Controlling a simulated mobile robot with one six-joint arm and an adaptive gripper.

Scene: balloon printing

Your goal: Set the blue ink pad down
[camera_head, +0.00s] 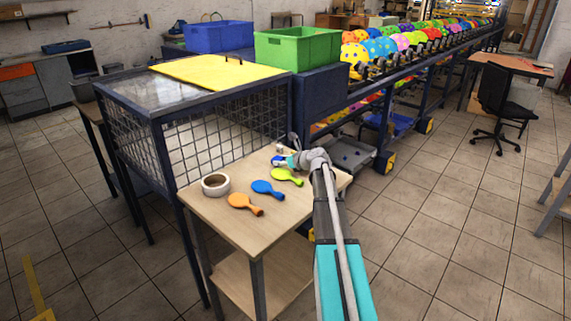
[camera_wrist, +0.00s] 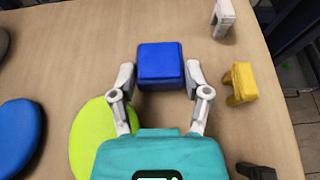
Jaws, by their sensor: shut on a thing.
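The blue ink pad (camera_wrist: 160,64) is a small blue block between the two fingertips of my gripper (camera_wrist: 160,78) in the wrist view. The fingers press on its left and right sides, so my gripper is shut on it. In the head view a bit of blue (camera_head: 276,160) shows at my gripper (camera_head: 284,162), over the far part of the wooden table (camera_head: 222,213). The pad is at or close to the tabletop; I cannot tell whether it touches.
A green paddle (camera_head: 287,177), a blue paddle (camera_head: 268,189), an orange paddle (camera_head: 244,204) and a tape roll (camera_head: 215,184) lie nearby. A yellow piece (camera_wrist: 240,84) and a white piece (camera_wrist: 222,18) stand right of the pad. A mesh cage (camera_head: 222,133) borders the table.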

